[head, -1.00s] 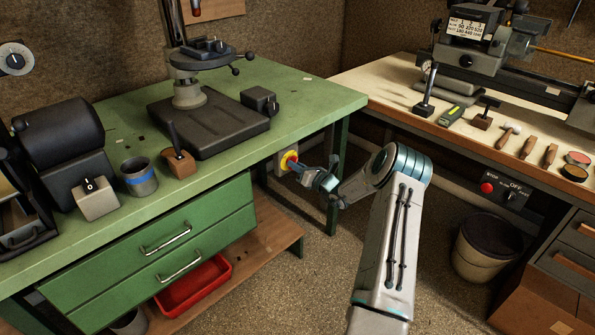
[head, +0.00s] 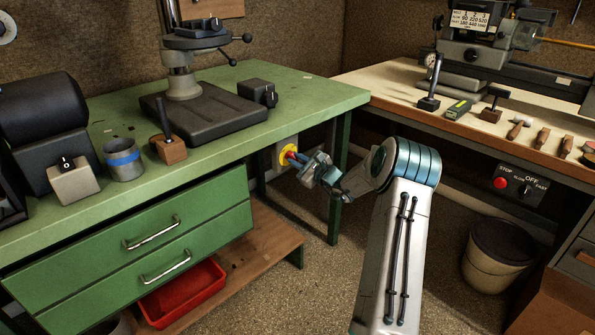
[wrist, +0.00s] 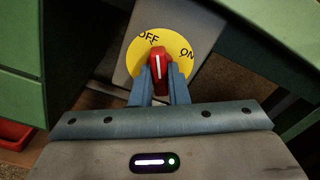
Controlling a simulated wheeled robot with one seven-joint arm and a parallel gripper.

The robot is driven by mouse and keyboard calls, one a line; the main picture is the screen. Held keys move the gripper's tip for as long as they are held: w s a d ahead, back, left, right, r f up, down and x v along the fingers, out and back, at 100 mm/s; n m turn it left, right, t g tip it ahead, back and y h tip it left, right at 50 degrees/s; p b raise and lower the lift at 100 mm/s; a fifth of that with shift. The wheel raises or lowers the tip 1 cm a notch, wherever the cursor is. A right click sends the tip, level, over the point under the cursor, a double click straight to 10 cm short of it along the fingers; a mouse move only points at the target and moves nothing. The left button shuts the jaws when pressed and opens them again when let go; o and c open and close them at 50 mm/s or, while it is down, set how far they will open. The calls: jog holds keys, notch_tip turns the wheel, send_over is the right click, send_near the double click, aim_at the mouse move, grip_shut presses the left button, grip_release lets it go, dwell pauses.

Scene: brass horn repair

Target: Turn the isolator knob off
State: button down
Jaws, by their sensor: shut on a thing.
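The isolator knob (wrist: 157,63) is red with a white line, on a round yellow plate (wrist: 137,60) marked OFF at upper left and ON at right. The white line points nearly straight up in the wrist view, between the two marks and closer to OFF. My gripper (wrist: 160,76) is shut on the knob, one blue finger on each side. In the head view the yellow plate (head: 282,158) shows on a pale box under the green bench's right end, with my gripper (head: 294,158) at it. The fingers hide most of the knob there.
The green bench (head: 305,98) overhangs the isolator, and its leg (head: 339,165) stands close by my gripper. A red tray (head: 180,295) lies on the low shelf. A bin (head: 492,262) stands under the right bench. Floor between the benches is open.

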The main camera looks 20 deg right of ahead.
jog(key=n+b, duration=0.2)
jog(key=b, duration=0.1)
jog(key=shift+n+b, duration=0.5)
jog(key=shift+b, duration=0.1)
jog(key=shift+r, duration=0.2)
jog(key=c, duration=1.4)
grip_release()
jog(key=shift+w, duration=0.1)
jog(key=shift+f, duration=0.15)
jog(key=p+v, duration=0.1)
jog(key=v, duration=1.2)
jog(key=shift+s, duration=0.35)
